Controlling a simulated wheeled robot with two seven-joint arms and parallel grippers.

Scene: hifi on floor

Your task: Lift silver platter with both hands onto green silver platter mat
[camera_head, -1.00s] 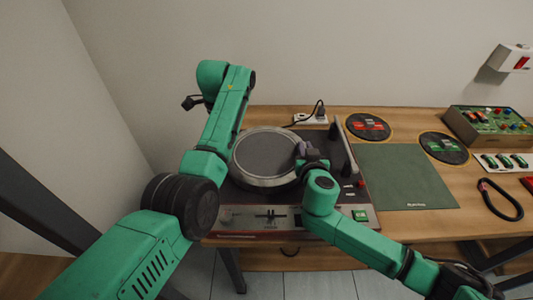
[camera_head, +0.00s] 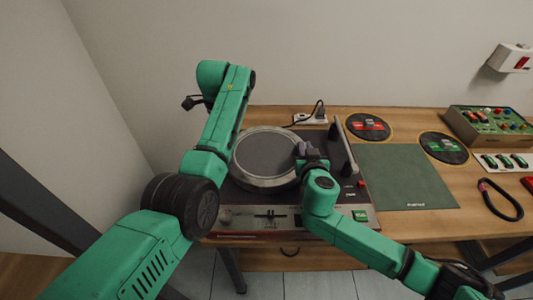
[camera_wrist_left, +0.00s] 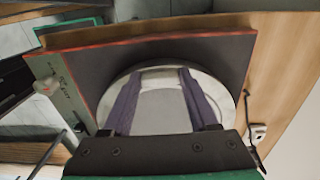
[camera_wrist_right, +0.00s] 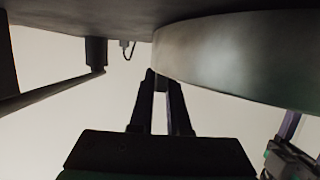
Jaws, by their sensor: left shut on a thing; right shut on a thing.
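The silver platter (camera_head: 265,160) is a round disc with a grey top and silver rim, at the dark turntable (camera_head: 232,210). The platter fills the middle of the left wrist view (camera_wrist_left: 160,112); its rim shows large in the right wrist view (camera_wrist_right: 245,55). My right gripper (camera_head: 303,152) is shut on the platter's right side. Its fingers (camera_wrist_right: 162,78) meet the rim edge. My left gripper is hidden behind its arm in the head view; its fingers (camera_wrist_left: 165,75) lie over the platter, shut on it. The green mat (camera_head: 405,178) lies flat and bare to the right.
A tonearm (camera_head: 343,145) stands at the turntable's right. Two black discs, with red (camera_head: 368,125) and green (camera_head: 443,147) pieces on them, lie behind and right. A control box (camera_head: 490,125), a black loop (camera_head: 502,200) and a power socket (camera_head: 312,119) are also on the table.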

